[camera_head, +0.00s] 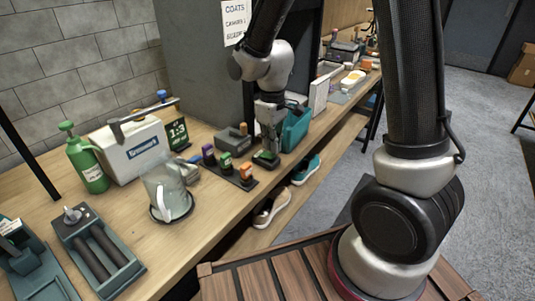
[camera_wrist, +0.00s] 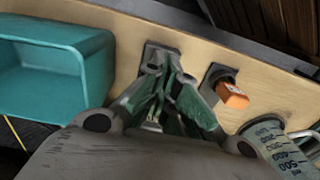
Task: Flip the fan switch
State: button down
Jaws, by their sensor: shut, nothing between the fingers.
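My gripper (camera_head: 268,148) points down over a small dark block with a green top (camera_head: 265,159), at the wood counter's front edge. In the wrist view my gripper (camera_wrist: 160,75) has its fingers together, with a small dark plate (camera_wrist: 158,50) just beyond their tips. The fingers hide most of what is under them, and I cannot tell whether they touch it. Left of it stand switch-like blocks with purple (camera_head: 208,154), green (camera_head: 226,160) and orange (camera_head: 246,172) tops. The orange one (camera_wrist: 232,95) also shows in the wrist view. No label tells which is the fan switch.
A teal bin (camera_head: 296,128) stands close to the right of my gripper. A clear measuring jug (camera_head: 168,195), a green bottle (camera_head: 84,160) and a white box (camera_head: 132,150) stand to the left. Shoes (camera_head: 272,207) lie on the shelf below the counter.

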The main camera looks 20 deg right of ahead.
aim_at(272, 156)
jog(key=shift+f, duration=1.2)
dwell(0.9)
jog(key=shift+r, duration=3.5)
jog(key=shift+s, duration=0.15)
jog(key=s+d+r+m+t, duration=0.2)
jog(key=s+d+r+m, duration=0.1)
jog(key=s+d+r, duration=0.4)
jog(key=s+d+r+m+t, duration=0.2)
jog(key=s+d+r+m, duration=0.2)
jog(key=s+d+r, duration=0.4)
jog(key=s, duration=0.3)
jog(key=shift+s, duration=0.35)
